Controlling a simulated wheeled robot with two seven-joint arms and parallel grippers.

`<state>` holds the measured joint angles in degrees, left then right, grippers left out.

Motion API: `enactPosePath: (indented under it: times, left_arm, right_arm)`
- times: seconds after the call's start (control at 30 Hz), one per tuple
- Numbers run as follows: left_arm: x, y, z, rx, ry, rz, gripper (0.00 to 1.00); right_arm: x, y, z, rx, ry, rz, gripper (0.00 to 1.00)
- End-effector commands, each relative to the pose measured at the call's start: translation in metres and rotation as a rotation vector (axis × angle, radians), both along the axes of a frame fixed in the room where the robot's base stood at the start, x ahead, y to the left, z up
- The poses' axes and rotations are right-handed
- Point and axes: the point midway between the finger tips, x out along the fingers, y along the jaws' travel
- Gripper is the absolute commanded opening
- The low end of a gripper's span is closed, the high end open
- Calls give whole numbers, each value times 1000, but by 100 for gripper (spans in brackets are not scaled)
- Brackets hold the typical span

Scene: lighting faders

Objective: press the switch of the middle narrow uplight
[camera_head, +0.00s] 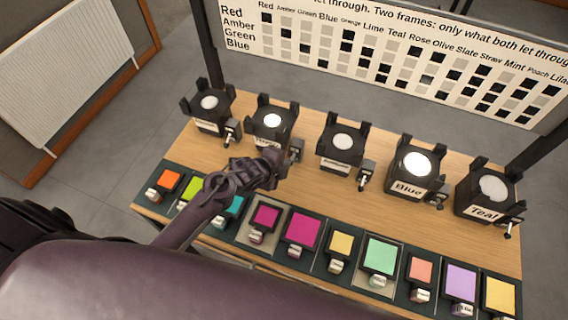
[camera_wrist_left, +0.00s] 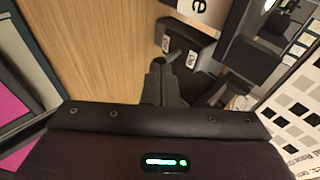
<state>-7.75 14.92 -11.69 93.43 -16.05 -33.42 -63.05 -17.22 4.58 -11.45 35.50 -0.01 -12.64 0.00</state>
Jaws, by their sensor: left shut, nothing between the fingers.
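Five black uplights with round pale tops stand in a row; the centre one (camera_head: 342,142) has its switch box (camera_head: 366,176) at its right side. The second uplight from the left (camera_head: 271,121) has its switch box (camera_head: 296,150) at its right. The pictures do not settle which uplights count as narrow. My left gripper (camera_head: 272,162) is shut and empty, just in front of the second uplight and close beside its switch. The left wrist view shows the shut fingers (camera_wrist_left: 158,82) near a dark switch box with ON/OFF labels (camera_wrist_left: 188,52); contact cannot be told. My right gripper is out of view.
The leftmost uplight (camera_head: 209,104), the bright Blue uplight (camera_head: 415,164) and the Teal uplight (camera_head: 490,188) complete the row. Coloured filter frames, including a magenta one (camera_head: 302,228), line the table's front edge. A printed chart board (camera_head: 400,55) stands behind. Bare wood (camera_head: 310,190) separates the rows.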

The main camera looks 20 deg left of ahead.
Motion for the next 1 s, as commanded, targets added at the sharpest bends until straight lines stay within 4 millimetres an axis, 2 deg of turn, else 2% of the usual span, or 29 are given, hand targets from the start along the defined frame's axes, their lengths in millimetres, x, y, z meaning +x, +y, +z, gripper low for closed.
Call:
enactPosePath:
  times: [0.07, 0.53, 0.9, 1.0]
  left_arm:
    - [-1, 0, -6, 1, -19, -1, 0]
    - [-3, 1, -12, -3, -103, -1, 0]
    - [-8, 1, -32, -10, -313, -1, 0]
    - [-7, 1, -32, -11, -368, -1, 0]
  right_arm:
    - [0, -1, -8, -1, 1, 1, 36]
    - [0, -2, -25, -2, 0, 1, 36]
    - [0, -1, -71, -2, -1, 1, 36]
    - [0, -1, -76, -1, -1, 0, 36]
